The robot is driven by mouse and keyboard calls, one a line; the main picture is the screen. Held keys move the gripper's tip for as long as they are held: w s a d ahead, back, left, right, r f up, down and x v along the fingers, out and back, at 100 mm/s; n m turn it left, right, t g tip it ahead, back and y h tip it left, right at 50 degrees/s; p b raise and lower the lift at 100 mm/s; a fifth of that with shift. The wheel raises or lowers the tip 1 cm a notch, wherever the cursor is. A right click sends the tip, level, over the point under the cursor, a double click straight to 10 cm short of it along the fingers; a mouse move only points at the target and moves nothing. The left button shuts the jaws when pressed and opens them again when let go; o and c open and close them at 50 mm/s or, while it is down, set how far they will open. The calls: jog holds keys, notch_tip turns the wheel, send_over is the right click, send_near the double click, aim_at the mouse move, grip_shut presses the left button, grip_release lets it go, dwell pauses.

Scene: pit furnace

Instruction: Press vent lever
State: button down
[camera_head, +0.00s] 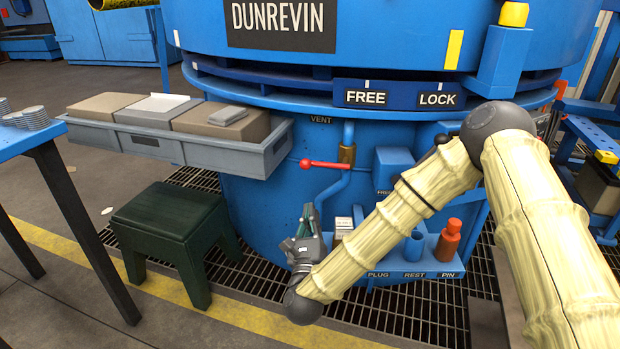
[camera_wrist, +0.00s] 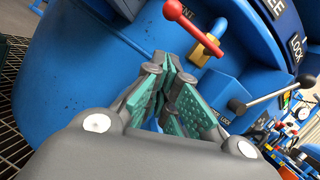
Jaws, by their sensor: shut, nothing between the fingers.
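The vent lever is a red bar with a ball end (camera_head: 325,165), mounted on a brass valve (camera_head: 347,154) in a blue pipe under the VENT label. It lies about level, its ball pointing left. My gripper (camera_head: 309,212) is below and slightly left of the lever, apart from it, fingers pointing up. In the wrist view the red lever (camera_wrist: 193,31) and brass valve (camera_wrist: 211,44) are beyond the fingertips. My gripper's green-padded fingers (camera_wrist: 172,62) are shut together with nothing between them.
A grey tray of boxes (camera_head: 215,150) juts out at left above a dark green stool (camera_head: 170,225). A blue shelf (camera_head: 425,262) marked PLUG, REST, PIN holds a red-orange pin (camera_head: 449,240).

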aim_at(327, 163)
jog(key=w+r+b, duration=0.3)
jog(key=w+r, duration=0.2)
jog(key=w, duration=0.2)
jog(key=shift+a, duration=0.25)
jog(key=shift+w+d, duration=0.15)
jog(key=shift+w, duration=0.05)
dwell(0.4)
